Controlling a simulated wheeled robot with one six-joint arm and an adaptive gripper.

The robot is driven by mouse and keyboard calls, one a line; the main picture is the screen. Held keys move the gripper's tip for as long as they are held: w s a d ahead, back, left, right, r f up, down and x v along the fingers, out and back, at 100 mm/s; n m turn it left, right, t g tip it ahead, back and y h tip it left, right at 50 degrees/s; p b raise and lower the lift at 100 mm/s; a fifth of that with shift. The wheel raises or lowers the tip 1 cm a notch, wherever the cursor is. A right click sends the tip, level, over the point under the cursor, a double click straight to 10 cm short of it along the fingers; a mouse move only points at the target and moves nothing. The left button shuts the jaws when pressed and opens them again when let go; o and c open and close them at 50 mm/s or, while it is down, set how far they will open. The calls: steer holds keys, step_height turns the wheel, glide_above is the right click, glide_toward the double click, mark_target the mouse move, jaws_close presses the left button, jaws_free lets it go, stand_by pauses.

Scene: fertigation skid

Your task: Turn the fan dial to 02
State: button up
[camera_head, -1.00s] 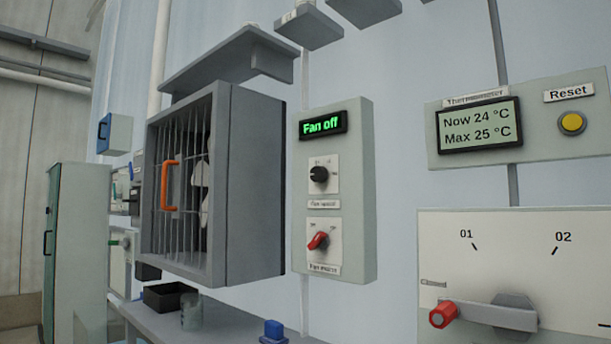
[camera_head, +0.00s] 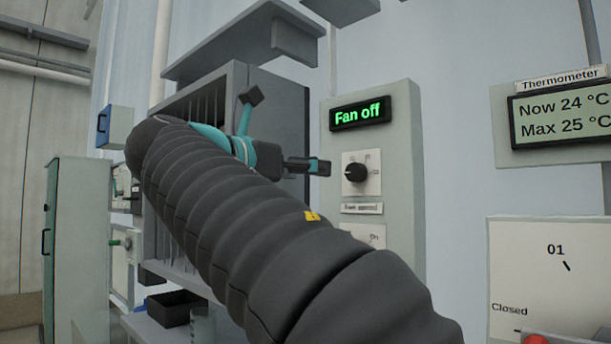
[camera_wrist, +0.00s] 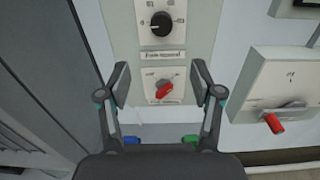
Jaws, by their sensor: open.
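The fan panel (camera_head: 405,125) is a pale grey box on the wall with a green display (camera_head: 360,113) reading "Fan off". Below it is the black fan speed dial (camera_head: 355,173) on a white plate; it also shows at the top of the wrist view (camera_wrist: 160,24). A red switch (camera_wrist: 165,90) sits under the dial in the wrist view; in the head view my arm hides it. My gripper (camera_wrist: 163,82) is open and empty, its fingers spread to either side of the red switch in the picture. In the head view my gripper (camera_head: 319,167) is just left of the dial, apart from it.
The fan cage (camera_head: 240,85) stands left of the panel, close to my arm. At right are the thermometer panel (camera_head: 565,120) and a valve plate (camera_head: 545,260) with a red handle (camera_wrist: 273,123). A dark bin (camera_head: 175,308) sits on the shelf below.

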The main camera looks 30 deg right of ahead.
mark_target(353, 173)
steer(key=x, duration=1.4)
steer(key=shift+s+r, duration=0.1)
steer(key=shift+s, duration=0.1)
steer(key=c, duration=1.2)
